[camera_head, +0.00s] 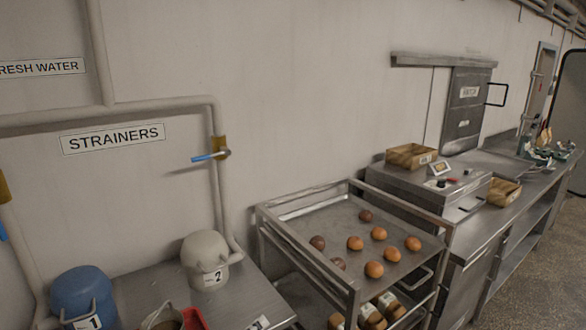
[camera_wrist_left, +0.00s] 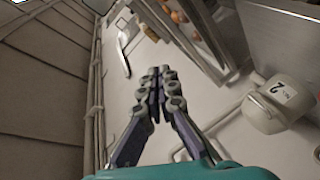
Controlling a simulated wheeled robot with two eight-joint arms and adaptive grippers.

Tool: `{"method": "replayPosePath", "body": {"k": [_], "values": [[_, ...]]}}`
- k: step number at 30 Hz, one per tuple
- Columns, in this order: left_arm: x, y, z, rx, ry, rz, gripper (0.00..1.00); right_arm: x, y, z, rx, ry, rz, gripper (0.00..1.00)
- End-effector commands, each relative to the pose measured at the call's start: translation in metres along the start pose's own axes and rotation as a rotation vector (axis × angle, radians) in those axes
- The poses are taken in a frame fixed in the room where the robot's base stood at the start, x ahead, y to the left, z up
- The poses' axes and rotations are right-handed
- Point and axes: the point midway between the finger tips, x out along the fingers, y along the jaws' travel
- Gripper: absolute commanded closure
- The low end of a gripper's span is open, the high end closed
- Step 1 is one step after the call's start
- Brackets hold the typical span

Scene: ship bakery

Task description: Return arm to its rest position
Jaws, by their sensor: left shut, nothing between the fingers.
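My left gripper (camera_wrist_left: 157,75) shows in the left wrist view. Its two jointed fingers come together at the tips, shut with nothing between them. It hangs clear, and no object touches the fingers. My left gripper is not clearly seen in the head view. My right gripper is in neither view.
A steel rack (camera_head: 352,290) carries a tray of several buns (camera_head: 354,243). Left of it, a steel table (camera_head: 150,285) holds a white strainer (camera_head: 205,260) marked 2 and a blue one (camera_head: 84,292) marked 1. A pipe with a blue handle (camera_head: 208,157) runs along the wall.

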Motion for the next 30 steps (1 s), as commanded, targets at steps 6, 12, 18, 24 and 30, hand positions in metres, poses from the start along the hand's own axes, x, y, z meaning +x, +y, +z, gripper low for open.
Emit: {"method": "replayPosePath", "body": {"k": [6,12,18,24,30], "values": [[-0.009,-0.05,0.051,0.16,-0.195,-0.226,1.0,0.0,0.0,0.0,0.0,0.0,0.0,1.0],[-0.049,-0.122,0.079,0.381,-0.378,-0.56,1.0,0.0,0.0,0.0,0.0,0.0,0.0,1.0],[-0.088,-0.162,0.068,0.54,-0.441,-0.8,1.0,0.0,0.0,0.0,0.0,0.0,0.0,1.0],[-0.1,-0.171,0.061,0.586,-0.449,-0.867,1.0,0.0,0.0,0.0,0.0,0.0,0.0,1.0],[-0.1,-0.171,0.061,0.586,-0.449,-0.867,1.0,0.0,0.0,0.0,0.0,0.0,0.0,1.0]]}}
